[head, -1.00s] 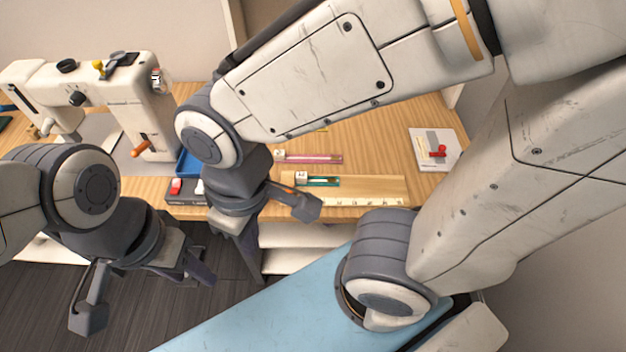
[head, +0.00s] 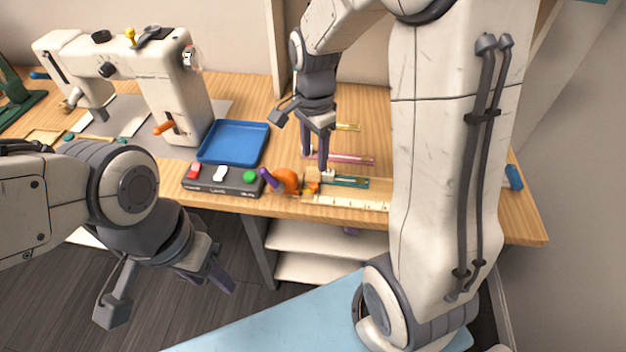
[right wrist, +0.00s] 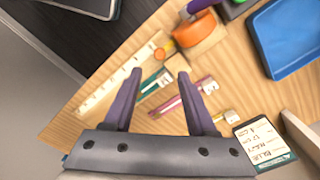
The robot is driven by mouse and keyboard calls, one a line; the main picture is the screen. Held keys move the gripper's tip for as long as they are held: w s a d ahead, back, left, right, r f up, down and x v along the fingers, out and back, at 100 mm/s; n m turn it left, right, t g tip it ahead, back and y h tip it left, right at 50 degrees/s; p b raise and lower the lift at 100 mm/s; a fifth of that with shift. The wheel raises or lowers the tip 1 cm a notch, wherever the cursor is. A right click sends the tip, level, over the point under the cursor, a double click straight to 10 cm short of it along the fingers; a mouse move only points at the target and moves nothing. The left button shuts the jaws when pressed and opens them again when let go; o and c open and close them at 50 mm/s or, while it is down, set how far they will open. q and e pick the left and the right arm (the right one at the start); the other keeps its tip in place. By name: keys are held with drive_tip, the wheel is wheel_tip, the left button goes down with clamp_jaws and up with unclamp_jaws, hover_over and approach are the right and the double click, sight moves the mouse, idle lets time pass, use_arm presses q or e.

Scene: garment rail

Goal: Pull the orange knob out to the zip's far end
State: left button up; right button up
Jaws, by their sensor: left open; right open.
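Three narrow zips with white end tags lie on the wooden table: a teal one (head: 350,181), a pink one (head: 345,159) and a yellow one (head: 347,127). A small orange piece (head: 313,187) sits by the teal zip's left end; it also shows in the right wrist view (right wrist: 166,49). I cannot tell if it is the zip's knob. My right gripper (head: 315,160) points down above the zips, open and empty; in the right wrist view its fingers (right wrist: 160,75) straddle the teal zip's area. My left gripper (head: 222,278) is open and empty, off the table's front.
A round orange object (head: 286,181) stands left of the zips, beside a black box with coloured buttons (head: 222,180). A blue tray (head: 233,142) and a sewing machine (head: 140,70) stand farther left. A ruler (head: 350,201) lies in front of the teal zip.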

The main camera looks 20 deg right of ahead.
sight(314, 184)
wheel_tip(314, 184, down, 9)
drive_tip(key=shift+f+b, duration=0.1)
drive_tip(key=shift+b, duration=0.5)
clamp_jaws()
idle(1.1)
